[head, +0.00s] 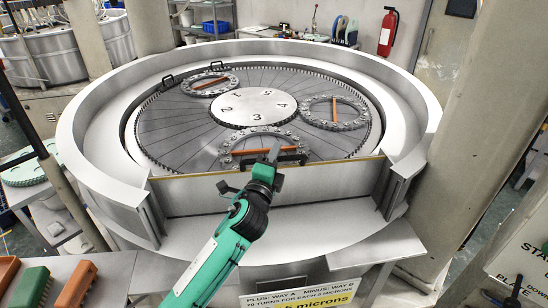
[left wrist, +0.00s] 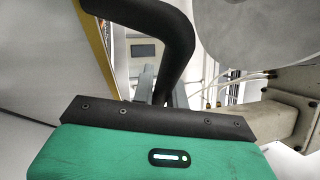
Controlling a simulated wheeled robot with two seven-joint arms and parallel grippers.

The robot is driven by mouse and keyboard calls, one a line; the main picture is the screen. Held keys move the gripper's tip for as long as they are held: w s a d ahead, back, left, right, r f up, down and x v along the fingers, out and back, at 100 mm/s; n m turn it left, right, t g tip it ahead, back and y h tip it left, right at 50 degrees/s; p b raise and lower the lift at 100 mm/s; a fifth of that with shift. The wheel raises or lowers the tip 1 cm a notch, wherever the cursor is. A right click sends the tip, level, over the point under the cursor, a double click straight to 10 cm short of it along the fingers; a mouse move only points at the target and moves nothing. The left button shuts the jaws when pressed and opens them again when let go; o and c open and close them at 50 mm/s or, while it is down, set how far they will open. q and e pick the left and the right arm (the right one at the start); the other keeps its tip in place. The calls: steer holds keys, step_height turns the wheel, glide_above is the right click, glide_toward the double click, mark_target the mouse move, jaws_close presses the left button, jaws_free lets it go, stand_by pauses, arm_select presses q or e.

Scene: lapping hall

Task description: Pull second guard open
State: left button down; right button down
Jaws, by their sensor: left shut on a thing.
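The front guard (head: 265,190) is a grey upright panel with a yellow top edge, set between two posts of the round white machine (head: 100,165). A black bar handle (head: 296,158) shows just above that edge. My left gripper (head: 273,156) reaches over the edge from the front and is shut on the handle, partly hiding it. In the left wrist view the handle (left wrist: 180,35) is a thick dark bent bar, with the yellow edge (left wrist: 92,45) beside it. The fingertips are mostly hidden there. My right gripper is not in view.
Inside lie a dark slotted plate (head: 170,125), a numbered centre disc (head: 252,108) and rings with orange bars (head: 335,112). A concrete pillar (head: 485,130) is close on the right.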

arm_select(q)
steer(key=s+d+f+m+t+h+b, duration=0.1)
steer(key=s+b, duration=0.4)
steer(key=b, duration=0.5)
steer(key=s+d+f+m+t+h+b, duration=0.1)
steer(key=s+f+m+t+h+b, duration=0.2)
steer(key=b, duration=0.7)
steer(key=s+m, duration=0.1)
steer(key=s, duration=0.1)
steer(key=shift+s+d+f+h+b, duration=0.2)
steer(key=shift+s+d+h+b, duration=0.1)
steer(key=shift+s+h+b, duration=0.1)
